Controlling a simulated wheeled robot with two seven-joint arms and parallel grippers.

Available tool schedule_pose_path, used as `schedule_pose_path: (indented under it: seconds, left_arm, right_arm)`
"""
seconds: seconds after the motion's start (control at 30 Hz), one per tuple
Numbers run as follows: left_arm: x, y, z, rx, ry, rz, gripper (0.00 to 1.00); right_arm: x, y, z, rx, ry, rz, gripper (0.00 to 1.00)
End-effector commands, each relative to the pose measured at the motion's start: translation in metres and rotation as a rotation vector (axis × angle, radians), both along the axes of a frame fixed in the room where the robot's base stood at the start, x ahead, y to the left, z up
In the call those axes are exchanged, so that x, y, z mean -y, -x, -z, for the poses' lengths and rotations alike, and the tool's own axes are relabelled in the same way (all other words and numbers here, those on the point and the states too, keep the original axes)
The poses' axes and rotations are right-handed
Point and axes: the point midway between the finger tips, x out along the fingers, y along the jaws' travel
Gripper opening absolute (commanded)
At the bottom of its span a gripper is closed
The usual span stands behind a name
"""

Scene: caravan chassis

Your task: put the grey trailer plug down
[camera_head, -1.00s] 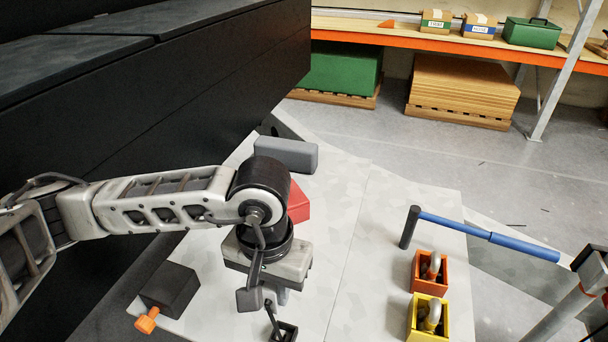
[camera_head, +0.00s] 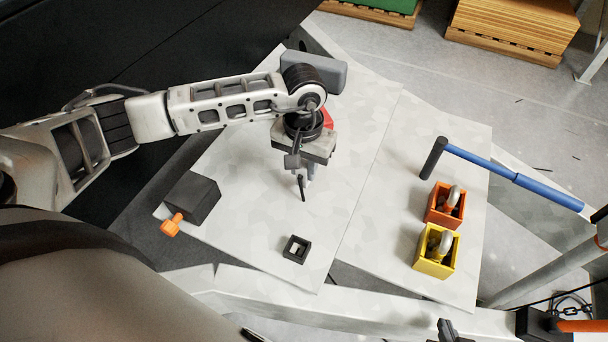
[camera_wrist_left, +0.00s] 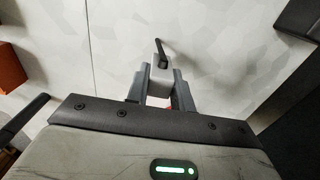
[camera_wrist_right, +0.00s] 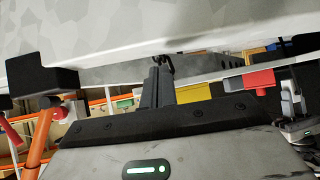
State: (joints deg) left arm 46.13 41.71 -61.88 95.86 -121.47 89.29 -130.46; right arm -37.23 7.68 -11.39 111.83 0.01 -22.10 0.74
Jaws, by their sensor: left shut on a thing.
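My left gripper (camera_head: 304,178) is above the pale board, left of its seam, pointing down. It is shut on the grey trailer plug (camera_wrist_left: 160,76), a small grey block with a black lever-like part that sticks out past the fingers. In the head view the plug is mostly hidden by the gripper; its black part (camera_head: 302,188) shows below. A small black square open socket (camera_head: 296,249) is on the board nearer me, apart from the plug. My right gripper (camera_wrist_right: 160,86) looks shut and empty, low beside the board; its tip shows at the head view's bottom edge (camera_head: 447,330).
An orange box (camera_head: 445,204) and a yellow box (camera_head: 436,250) with grey hooked parts stand on the right. A blue-handled bar (camera_head: 500,174) lies behind them. A black block (camera_head: 192,197) is left, a grey block (camera_head: 316,71) behind. The board's middle is clear.

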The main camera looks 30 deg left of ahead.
Motion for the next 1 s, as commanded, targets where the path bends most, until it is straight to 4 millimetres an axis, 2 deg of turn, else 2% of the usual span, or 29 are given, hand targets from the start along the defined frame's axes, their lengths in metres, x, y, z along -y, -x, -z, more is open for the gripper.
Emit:
schedule_pose_path:
  seconds: [0.1, 0.27, 0.5, 0.67, 0.7, 0.77, 1.0]
  left_arm:
    - [-0.003, -0.008, 0.013, 0.001, 0.001, -0.002, 0.0]
    - [-0.002, -0.006, 0.037, -0.001, 0.002, -0.001, 0.0]
    - [-0.002, -0.007, 0.037, 0.002, 0.001, 0.0, 0.0]
    - [-0.002, -0.007, 0.043, 0.002, 0.0, 0.0, 0.0]
    - [-0.003, -0.007, 0.043, 0.002, 0.0, 0.0, 0.26]
    - [-0.002, -0.007, 0.041, 0.001, 0.0, -0.001, 0.43]
    - [-0.002, -0.006, 0.041, 0.001, 0.0, 0.0, 0.45]
  right_arm:
    - [-0.002, -0.002, 0.006, 0.009, -0.005, -0.001, 0.0]
    - [-0.006, -0.005, 0.004, 0.02, -0.015, -0.007, 0.0]
    - [-0.007, -0.003, 0.001, 0.018, -0.015, -0.013, 0.0]
    - [-0.007, -0.003, 0.007, 0.016, -0.014, -0.014, 0.0]
    - [-0.007, -0.003, 0.007, 0.015, -0.013, -0.014, 0.0]
    - [-0.006, -0.002, 0.006, 0.013, -0.013, -0.014, 0.0]
    - [-0.006, -0.002, 0.006, 0.014, -0.013, -0.013, 0.0]
